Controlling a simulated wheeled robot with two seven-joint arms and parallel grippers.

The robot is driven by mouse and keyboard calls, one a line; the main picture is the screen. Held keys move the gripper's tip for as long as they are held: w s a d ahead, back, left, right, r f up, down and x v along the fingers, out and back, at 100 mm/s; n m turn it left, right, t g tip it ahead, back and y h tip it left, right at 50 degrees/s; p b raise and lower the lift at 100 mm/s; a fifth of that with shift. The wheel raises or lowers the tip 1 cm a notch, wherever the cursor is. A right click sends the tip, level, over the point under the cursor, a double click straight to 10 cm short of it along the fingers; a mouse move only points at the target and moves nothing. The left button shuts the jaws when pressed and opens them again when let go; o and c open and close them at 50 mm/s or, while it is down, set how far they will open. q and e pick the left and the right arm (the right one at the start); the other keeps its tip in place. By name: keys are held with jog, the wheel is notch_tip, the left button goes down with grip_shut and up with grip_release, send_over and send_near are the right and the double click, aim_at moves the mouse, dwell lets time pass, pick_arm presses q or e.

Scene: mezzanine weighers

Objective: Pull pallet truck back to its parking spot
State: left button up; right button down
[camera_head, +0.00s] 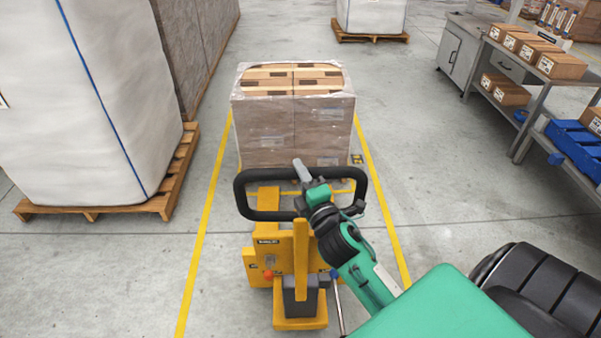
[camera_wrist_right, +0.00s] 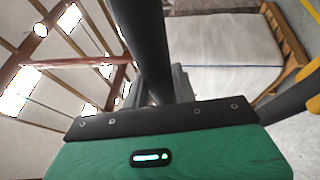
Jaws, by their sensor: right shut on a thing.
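The yellow pallet truck (camera_head: 268,248) stands in front of me in the head view, its black loop handle (camera_head: 241,195) toward me. My right gripper (camera_head: 303,178) is shut on the handle's bar, near the middle of the loop. In the right wrist view a dark bar (camera_wrist_right: 144,45), seemingly the handle, runs up from the gripper. A film-wrapped stack of cartons (camera_head: 293,125) stands just beyond the truck; the forks are mostly hidden, so I cannot tell how far they reach under it. Yellow floor lines (camera_head: 205,235) run along both sides of truck and stack. My left gripper is not in view.
A big white bag on a wooden pallet (camera_head: 150,203) stands close on the left, outside the line. At the right are a grey bench (camera_head: 455,55) and a rack with cartons (camera_head: 560,66) and blue bins (camera_head: 575,147). Another pallet (camera_head: 371,37) stands far back.

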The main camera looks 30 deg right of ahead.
jog(key=shift+r, duration=0.15)
jog(key=c, duration=1.2)
grip_release()
jog(key=shift+o, duration=0.4)
jog(key=shift+s+f, duration=0.2)
jog(key=shift+s, duration=0.05)
jog(key=b+v, duration=0.5)
jog(key=v, duration=0.8)
jog(key=shift+s+b, duration=0.2)
jog(key=shift+b, duration=0.1)
